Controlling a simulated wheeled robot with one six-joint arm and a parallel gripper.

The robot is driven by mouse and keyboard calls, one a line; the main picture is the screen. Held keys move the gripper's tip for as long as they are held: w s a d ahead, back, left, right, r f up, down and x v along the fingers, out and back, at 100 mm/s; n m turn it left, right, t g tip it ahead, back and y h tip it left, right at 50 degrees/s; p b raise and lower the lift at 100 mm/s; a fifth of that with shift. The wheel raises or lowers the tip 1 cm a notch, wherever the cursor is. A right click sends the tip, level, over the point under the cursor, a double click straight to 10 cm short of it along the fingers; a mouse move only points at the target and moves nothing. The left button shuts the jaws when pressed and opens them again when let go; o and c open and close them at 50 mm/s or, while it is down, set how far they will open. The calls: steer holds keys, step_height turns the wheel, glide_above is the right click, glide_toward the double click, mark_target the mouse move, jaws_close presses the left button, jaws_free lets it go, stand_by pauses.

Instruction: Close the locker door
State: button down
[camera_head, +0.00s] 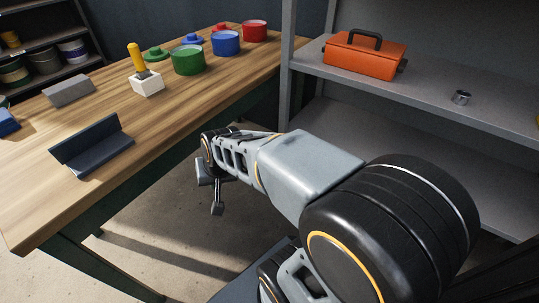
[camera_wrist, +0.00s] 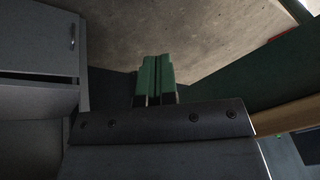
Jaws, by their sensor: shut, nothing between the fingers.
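In the wrist view, a grey panel with a small handle (camera_wrist: 72,36) stands at the upper left; it looks like the locker door (camera_wrist: 35,40). A dark gap runs along its lower edge, above another grey surface. I cannot tell how far open the door is. My gripper (camera_wrist: 157,72) is at the centre of the wrist view, with its green-padded fingers together and nothing between them. It is to the right of the grey panel and apart from it. In the head view, no locker door can be made out.
A wooden workbench (camera_head: 105,110) on the left carries a dark angled block, a white holder with a yellow-handled tool, and coloured pots. A grey shelf unit (camera_head: 430,90) on the right holds an orange toolbox (camera_head: 362,58) and a small metal ring (camera_head: 461,97). Floor shows between them.

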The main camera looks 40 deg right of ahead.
steer(key=w+d+f+m+t+h+p, duration=0.1)
steer(key=w+d+f+m+h, duration=0.1)
steer(key=w+d+f+m, duration=0.35)
steer(key=w+d+f+m+t+h, duration=0.2)
steer(key=w+d+f+m, duration=0.1)
steer(key=w+d+m, duration=0.6)
steer(key=s+d+f+m+g+h, duration=0.2)
steer(key=s+d+f+m+h, duration=0.1)
steer(key=s+d+f+m, duration=0.25)
steer(key=s+d+f+m+g+h, duration=0.2)
steer(key=d+f+m+h, duration=0.15)
steer(key=d+m, duration=0.4)
steer(key=d+r+b+x, duration=0.1)
steer(key=b+x, duration=0.2)
steer(key=x, duration=1)
steer(key=shift+w+r+y+b, duration=0.3)
steer(key=shift+w+r+y, duration=0.1)
steer(key=shift+y, duration=0.05)
steer(key=shift+d, duration=0.15)
